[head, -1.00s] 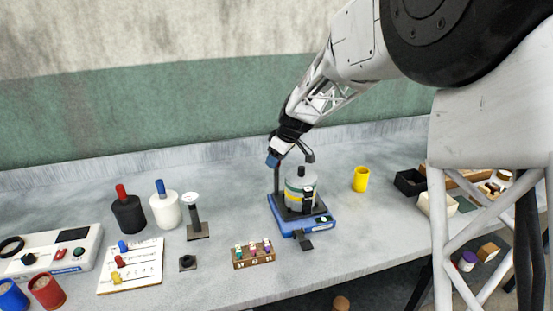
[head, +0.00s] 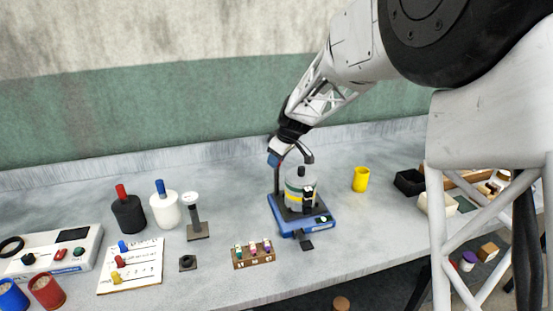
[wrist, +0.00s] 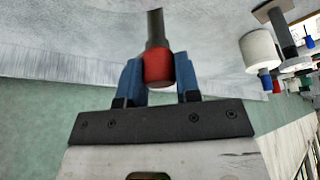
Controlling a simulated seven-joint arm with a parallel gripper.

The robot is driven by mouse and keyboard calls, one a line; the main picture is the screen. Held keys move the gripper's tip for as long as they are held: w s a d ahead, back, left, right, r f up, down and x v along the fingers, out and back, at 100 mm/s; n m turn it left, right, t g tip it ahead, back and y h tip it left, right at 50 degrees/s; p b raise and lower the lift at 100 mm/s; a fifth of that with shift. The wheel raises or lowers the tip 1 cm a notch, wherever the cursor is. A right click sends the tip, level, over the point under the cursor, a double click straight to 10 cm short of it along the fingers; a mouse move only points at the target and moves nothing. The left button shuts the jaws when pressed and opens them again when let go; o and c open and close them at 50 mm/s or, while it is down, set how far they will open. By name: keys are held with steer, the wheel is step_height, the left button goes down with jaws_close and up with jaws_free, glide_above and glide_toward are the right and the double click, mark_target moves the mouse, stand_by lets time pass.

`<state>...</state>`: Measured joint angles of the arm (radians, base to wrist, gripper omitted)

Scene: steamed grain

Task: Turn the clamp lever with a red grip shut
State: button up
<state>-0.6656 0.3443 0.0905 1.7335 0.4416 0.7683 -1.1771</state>
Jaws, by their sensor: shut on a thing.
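The clamp lever's red grip (wrist: 158,68) sits between the two blue fingers of my gripper (wrist: 160,82) in the wrist view. Its dark rod (wrist: 155,28) runs out beyond the fingertips. My gripper is shut on the red grip. In the head view my gripper (head: 273,159) is at the upper left of a blue-based stand (head: 318,225), beside its dark post (head: 277,180). The red grip cannot be made out there. A grey canister (head: 300,190) with a yellow band stands on the base, and a dark curved arm (head: 306,153) shows above it.
A yellow cup (head: 361,179) stands right of the stand. A wooden rack (head: 253,260) with small pegs lies in front. Black (head: 129,215) and white (head: 165,210) bottles and a white-topped post (head: 194,215) stand left. The table between stand and post is mostly clear.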

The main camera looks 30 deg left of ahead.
steer(key=shift+m, duration=0.3)
steer(key=m+t, duration=0.1)
steer(key=m, duration=0.1)
steer(key=m+t, duration=0.1)
steer(key=m, duration=0.1)
steer(key=shift+r+m+h, duration=0.1)
steer(key=shift+m+h, duration=0.2)
steer(key=m, duration=0.2)
steer(key=m+t+h, duration=0.1)
steer(key=m, duration=0.2)
steer(key=shift+t, duration=0.3)
steer(key=m+h, duration=0.1)
steer(key=m, duration=0.1)
steer(key=m+h, duration=0.1)
steer(key=m, duration=0.2)
steer(key=shift+t, duration=0.4)
steer(key=shift+m+h, duration=0.9)
steer(key=shift+m, duration=1.4)
steer(key=o, duration=0.9)
steer(key=shift+v, duration=3.85)
